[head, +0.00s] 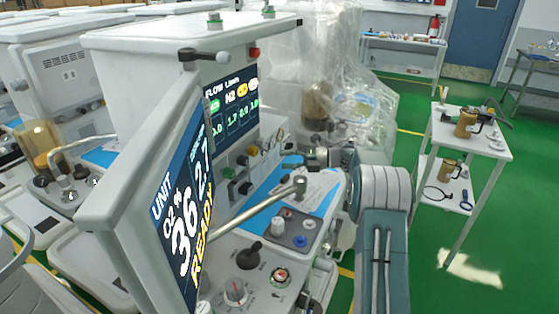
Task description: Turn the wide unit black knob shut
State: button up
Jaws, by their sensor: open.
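The near white anaesthesia unit (160,40) fills the left and middle; I cannot tell for sure that it is the wide unit. A black knob (249,256) with a raised handle stands on its lower front deck. Smaller dark knobs (243,160) sit on the panel below the flow screen, so I cannot tell which black knob is meant. My gripper (294,162) is at the end of my grey arm, open, in front of that panel and to the right of the small knobs. It appears apart from them. Its fingertips are small and partly unclear.
A tilted screen (180,210) reading READY stands close on the left. A metal bar (270,205) crosses above the deck. A white-grey dial (235,292) and a red-marked dial (280,276) are near the front. A small trolley (480,150) stands right; green floor is free between.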

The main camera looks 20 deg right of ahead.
jog(key=n+t+h, duration=0.2)
jog(key=n+h, duration=0.3)
jog(key=n, duration=0.4)
send_near(247, 159)
jog(key=x, duration=1.1)
jog(key=shift+w+a+f, duration=0.15)
jog(key=shift+w+a, duration=0.1)
jog(key=shift+a, duration=0.05)
grip_shut()
